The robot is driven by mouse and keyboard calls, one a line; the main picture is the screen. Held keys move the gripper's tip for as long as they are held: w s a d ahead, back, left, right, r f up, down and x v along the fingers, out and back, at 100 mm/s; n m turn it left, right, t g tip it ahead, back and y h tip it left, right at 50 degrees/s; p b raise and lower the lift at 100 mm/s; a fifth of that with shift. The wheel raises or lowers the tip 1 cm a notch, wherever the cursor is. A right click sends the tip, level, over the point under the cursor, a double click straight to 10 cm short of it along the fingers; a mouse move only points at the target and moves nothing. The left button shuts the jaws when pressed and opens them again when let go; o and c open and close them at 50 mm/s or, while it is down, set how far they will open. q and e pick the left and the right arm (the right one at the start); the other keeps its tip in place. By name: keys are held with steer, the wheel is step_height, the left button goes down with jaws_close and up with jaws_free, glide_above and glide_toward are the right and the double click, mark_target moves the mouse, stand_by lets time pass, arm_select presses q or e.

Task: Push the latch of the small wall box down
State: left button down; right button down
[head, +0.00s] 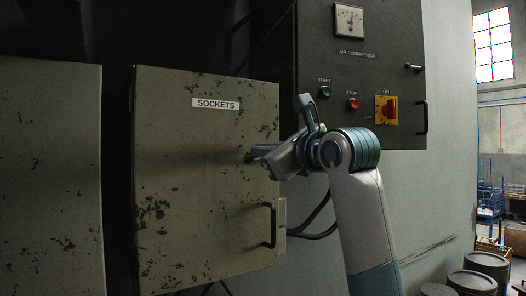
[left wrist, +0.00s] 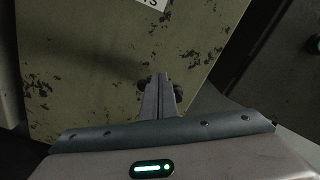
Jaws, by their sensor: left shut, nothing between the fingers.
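The small wall box labelled SOCKETS (head: 200,190) is a worn olive-green cabinet with its door shut, and its door fills much of the left wrist view (left wrist: 100,60). My left gripper (head: 255,155) is shut and empty at the door's right part, above the box's black handle (head: 268,225). Its fingers (left wrist: 160,82) point at the door in the left wrist view. Dark stubs show on both sides of the fingertips there; they may be the latch, mostly hidden behind the fingers. I cannot tell whether the fingers touch it. My right gripper is out of view.
A dark AIR COMPRESSOR panel (head: 368,95) with a gauge, buttons, a red switch, a small lever (head: 413,67) and a handle stands up and right of the box. Another green cabinet (head: 50,180) stands at left. Cables hang below the box's right side. Barrels (head: 486,265) stand far right.

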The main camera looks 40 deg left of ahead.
arm_select(q)
steer(key=shift+f, duration=0.3)
steer(key=shift+f+b, duration=0.3)
steer(key=shift+b, duration=0.25)
stand_by(0.6)
steer(key=shift+w+f+b, duration=0.1)
steer(key=shift+f+b, duration=0.3)
steer(key=shift+b, duration=0.05)
stand_by(1.1)
steer(key=shift+f, duration=0.1)
stand_by(0.4)
steer(key=shift+w+d+f+b, duration=0.2)
steer(key=shift+f+b, duration=0.15)
steer(key=shift+b, duration=0.15)
stand_by(0.8)
steer(key=shift+w+d+f, duration=0.1)
steer(key=shift+w+f, duration=0.3)
steer(key=shift+w, duration=0.05)
stand_by(0.9)
steer(key=shift+d+f+b, duration=0.2)
steer(key=shift+b, duration=0.35)
steer(key=shift+s+d, duration=0.1)
steer(key=shift+d, duration=0.05)
